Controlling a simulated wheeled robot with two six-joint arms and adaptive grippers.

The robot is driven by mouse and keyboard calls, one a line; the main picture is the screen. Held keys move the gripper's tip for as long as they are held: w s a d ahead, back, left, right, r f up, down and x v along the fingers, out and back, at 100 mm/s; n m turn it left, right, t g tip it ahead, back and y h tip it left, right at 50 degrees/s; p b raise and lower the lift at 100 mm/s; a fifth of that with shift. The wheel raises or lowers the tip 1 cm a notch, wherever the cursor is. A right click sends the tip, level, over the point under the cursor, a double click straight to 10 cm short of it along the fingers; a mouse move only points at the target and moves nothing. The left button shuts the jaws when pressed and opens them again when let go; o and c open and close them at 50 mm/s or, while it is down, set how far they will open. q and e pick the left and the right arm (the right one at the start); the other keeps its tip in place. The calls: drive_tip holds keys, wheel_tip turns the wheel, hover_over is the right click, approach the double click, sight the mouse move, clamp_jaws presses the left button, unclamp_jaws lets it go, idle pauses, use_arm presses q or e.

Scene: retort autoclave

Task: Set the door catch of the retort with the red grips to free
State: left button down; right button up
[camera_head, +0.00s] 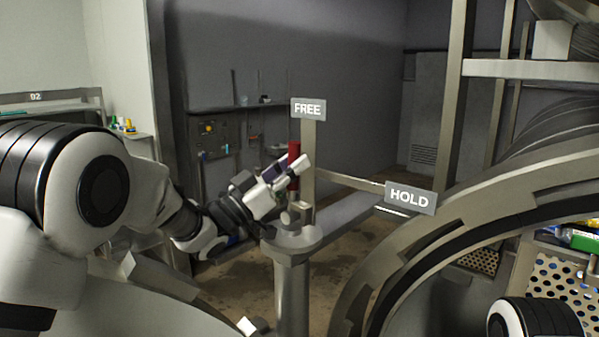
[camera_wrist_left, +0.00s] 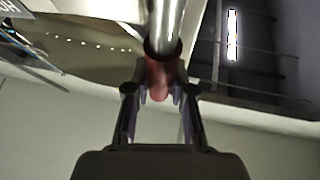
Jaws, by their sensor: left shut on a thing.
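The door catch lever has a red grip (camera_head: 294,160) and stands upright on a grey post (camera_head: 292,260), close beside the FREE sign (camera_head: 308,109). The HOLD sign (camera_head: 410,196) is on an arm to the right. My left gripper (camera_head: 293,172) is shut on the red grip; its fingers cover part of it. In the left wrist view the red grip (camera_wrist_left: 160,78) sits between the two fingers, with the metal lever rod (camera_wrist_left: 165,25) running up from it. Part of my right arm shows at the lower right; its gripper is out of view.
The retort's round rim (camera_head: 375,270) curves up on the right, with a perforated tray (camera_head: 555,280) holding items inside. A wall panel with knobs (camera_head: 210,130) is behind.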

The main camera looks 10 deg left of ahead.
use_arm(q)
drive_tip(key=shift+w+a+r+n+t, duration=0.1)
drive_tip(key=shift+w+a+n+t, duration=0.25)
drive_tip(key=shift+n, duration=0.35)
drive_tip(key=shift+s, duration=0.1)
drive_tip(key=c, duration=1.1)
unclamp_jaws()
drive_tip(key=shift+c, duration=0.2)
drive_tip(key=shift+o, duration=0.9)
drive_tip(key=shift+d, duration=0.1)
drive_tip(key=shift+w+y, duration=0.25)
drive_tip(key=shift+y, duration=0.05)
drive_tip(key=v, duration=0.7)
drive_tip(key=shift+f, duration=0.3)
drive_tip(key=shift+s, duration=0.15)
